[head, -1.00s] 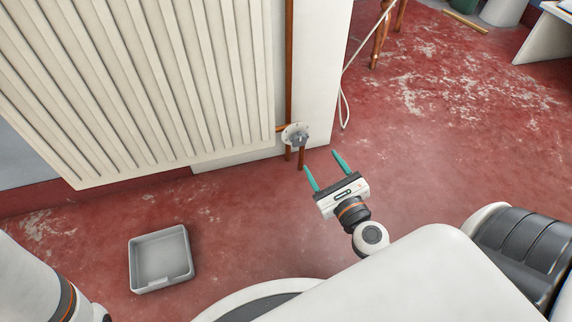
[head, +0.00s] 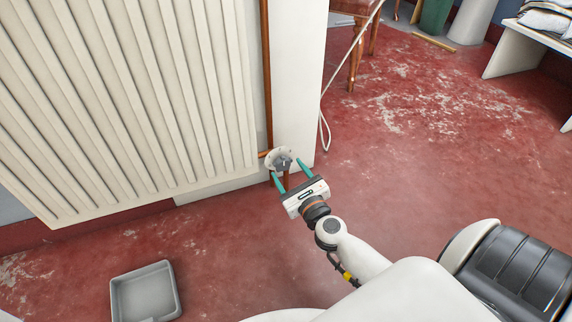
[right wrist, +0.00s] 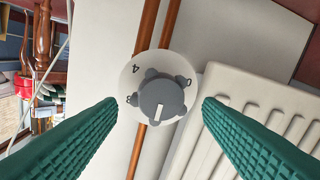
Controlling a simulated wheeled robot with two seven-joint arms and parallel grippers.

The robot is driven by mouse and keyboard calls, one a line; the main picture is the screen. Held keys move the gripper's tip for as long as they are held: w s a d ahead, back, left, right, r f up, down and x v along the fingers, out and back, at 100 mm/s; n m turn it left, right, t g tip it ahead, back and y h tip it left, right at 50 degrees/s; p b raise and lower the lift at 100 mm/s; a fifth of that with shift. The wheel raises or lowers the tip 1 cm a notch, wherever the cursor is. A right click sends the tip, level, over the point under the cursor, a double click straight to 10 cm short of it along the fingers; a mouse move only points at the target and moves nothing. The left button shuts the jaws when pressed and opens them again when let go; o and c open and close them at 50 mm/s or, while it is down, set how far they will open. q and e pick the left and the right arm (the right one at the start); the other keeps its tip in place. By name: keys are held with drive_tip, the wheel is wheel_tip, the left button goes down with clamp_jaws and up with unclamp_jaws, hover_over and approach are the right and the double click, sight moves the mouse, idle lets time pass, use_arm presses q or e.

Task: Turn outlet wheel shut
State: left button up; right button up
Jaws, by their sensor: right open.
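The outlet wheel (head: 282,162) is a small grey lobed knob on a pale round dial, at the radiator's lower right corner beside the copper pipe. In the right wrist view the wheel (right wrist: 161,100) shows a white pointer mark, and the dial (right wrist: 136,76) behind it bears a 4 and other small marks. My right gripper (head: 291,169) is open, its two green fingers pointing at the wheel. In the wrist view the fingers (right wrist: 160,112) stand on either side of the wheel, apart from it. Nothing is between them in contact. My left gripper is out of view.
The ribbed cream radiator (head: 130,90) fills the left. A copper pipe (head: 265,70) runs up beside it along the white wall. A white cord (head: 325,125) hangs at the wall corner. A grey tray (head: 146,290) lies on the red floor, which is open to the right.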

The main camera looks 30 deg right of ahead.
sight(283, 164)
drive_tip(key=shift+w+d, duration=0.2)
drive_tip(key=shift+w, duration=1)
